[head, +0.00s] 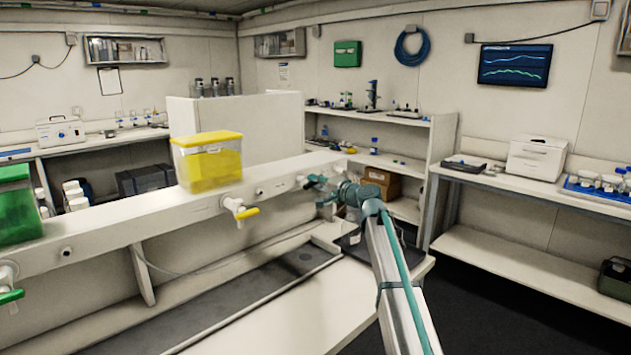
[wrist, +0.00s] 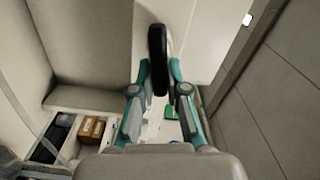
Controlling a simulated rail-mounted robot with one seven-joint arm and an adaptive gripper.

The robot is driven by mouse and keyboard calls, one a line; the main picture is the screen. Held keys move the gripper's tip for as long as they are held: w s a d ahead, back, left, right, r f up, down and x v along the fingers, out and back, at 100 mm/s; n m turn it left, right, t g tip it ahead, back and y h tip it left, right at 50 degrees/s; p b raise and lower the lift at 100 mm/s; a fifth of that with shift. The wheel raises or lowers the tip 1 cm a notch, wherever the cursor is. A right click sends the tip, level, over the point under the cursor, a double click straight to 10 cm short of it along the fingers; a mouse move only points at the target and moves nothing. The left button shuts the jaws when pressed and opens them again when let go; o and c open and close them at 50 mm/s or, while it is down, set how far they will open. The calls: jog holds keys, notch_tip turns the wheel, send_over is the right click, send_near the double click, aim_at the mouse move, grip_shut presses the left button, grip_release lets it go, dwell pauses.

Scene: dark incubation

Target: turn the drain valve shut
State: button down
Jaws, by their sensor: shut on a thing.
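My gripper (head: 322,184) is at the right part of the long white ledge (head: 110,231), against its front face. In the wrist view its two teal fingers (wrist: 161,78) are closed on either side of a black rounded handle (wrist: 157,48). The handle stands upright in that picture. A valve with a green handle (head: 11,297) is at the far left edge.
A yellow tank (head: 208,161) and a green tank (head: 19,206) stand on the ledge. A dark trough (head: 240,300) lies below it. A cardboard box (head: 382,184) is behind my gripper. A side bench (head: 520,184) stands at right, with open floor before it.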

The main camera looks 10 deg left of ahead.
jog(key=shift+s+a+f+m, duration=0.15)
jog(key=shift+f+m, duration=0.1)
jog(key=shift+m, duration=0.25)
jog(key=shift+s+d+f+m, duration=0.1)
jog(key=shift+f+m, duration=0.1)
jog(key=shift+m, duration=0.3)
jog(key=shift+p, duration=0.3)
jog(key=c, duration=1.2)
grip_release()
jog(key=shift+a+r, duration=0.1)
jog(key=shift+a, duration=0.05)
jog(key=shift+o, duration=0.2)
jog(key=shift+w, duration=0.1)
jog(key=shift+r, duration=0.1)
jog(key=shift+d, duration=0.3)
jog(key=v, duration=1.1)
jog(key=shift+s, duration=0.35)
